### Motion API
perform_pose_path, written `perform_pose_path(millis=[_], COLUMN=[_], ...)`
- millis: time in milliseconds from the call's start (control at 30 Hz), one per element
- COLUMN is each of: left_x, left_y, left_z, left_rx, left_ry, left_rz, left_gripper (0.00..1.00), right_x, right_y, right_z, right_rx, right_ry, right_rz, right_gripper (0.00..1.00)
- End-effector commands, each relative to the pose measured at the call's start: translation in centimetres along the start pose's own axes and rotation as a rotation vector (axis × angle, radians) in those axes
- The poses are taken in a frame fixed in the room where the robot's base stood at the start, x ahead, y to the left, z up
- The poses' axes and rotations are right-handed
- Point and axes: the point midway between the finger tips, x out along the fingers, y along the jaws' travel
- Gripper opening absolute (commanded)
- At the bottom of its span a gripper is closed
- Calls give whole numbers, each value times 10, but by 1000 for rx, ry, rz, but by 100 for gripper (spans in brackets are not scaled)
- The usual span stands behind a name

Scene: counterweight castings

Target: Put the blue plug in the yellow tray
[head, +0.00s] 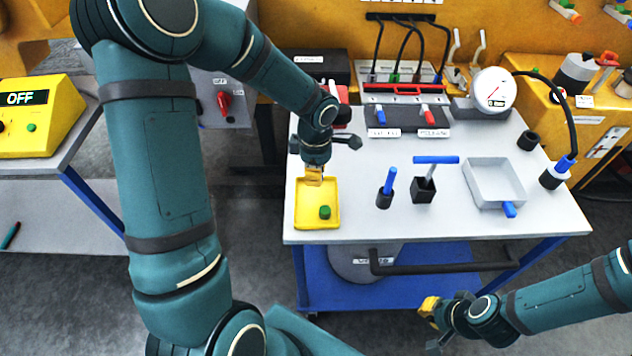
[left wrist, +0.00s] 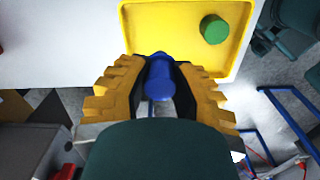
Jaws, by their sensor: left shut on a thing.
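The yellow tray (head: 300,222) lies at the left front of the white table, with a green plug (head: 325,212) in it. In the left wrist view the tray (left wrist: 135,30) and green plug (left wrist: 214,29) lie beyond the fingers. My left gripper (head: 314,176) is at the tray's far edge. In the left wrist view my left gripper (left wrist: 160,85) is shut on the blue plug (left wrist: 158,75), whose tip shows near the tray's edge. The fingers hide the plug in the head view. My right gripper (head: 430,308) is empty, low in front of the table; its finger gap is unclear.
A blue-topped peg in a black holder (head: 384,199), a black block with a blue T-handle (head: 424,188) and a grey tray (head: 495,203) stand right of the yellow tray. A dial gauge (head: 492,95) and a black box with red and blue handles (head: 405,115) are behind.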

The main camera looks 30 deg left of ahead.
Motion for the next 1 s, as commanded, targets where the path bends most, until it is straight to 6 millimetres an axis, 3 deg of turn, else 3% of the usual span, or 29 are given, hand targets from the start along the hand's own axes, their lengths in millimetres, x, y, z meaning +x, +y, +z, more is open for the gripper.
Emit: perform_pose_path(millis=[267,700,733,800,1000], left_x=[37,41,41,40,40], left_y=[-1,0,0,0,0], left_z=[0,0,0,0,0], left_rx=[0,0,0,0,0], left_ry=[-1,0,0,0,0], left_rz=[-4,-1,-1,-1,-1], left_gripper=[8,8,32,51,51], right_x=[6,10,10,9,9], right_y=[2,4,4,3,3], right_z=[2,4,4,4,4], right_rx=[-1,-2,-3,-2,-2], right_ry=[-5,-9,-9,-9,-9], right_rz=[0,-1,-1,-1,-1], right_gripper=[0,0,0,0,0])
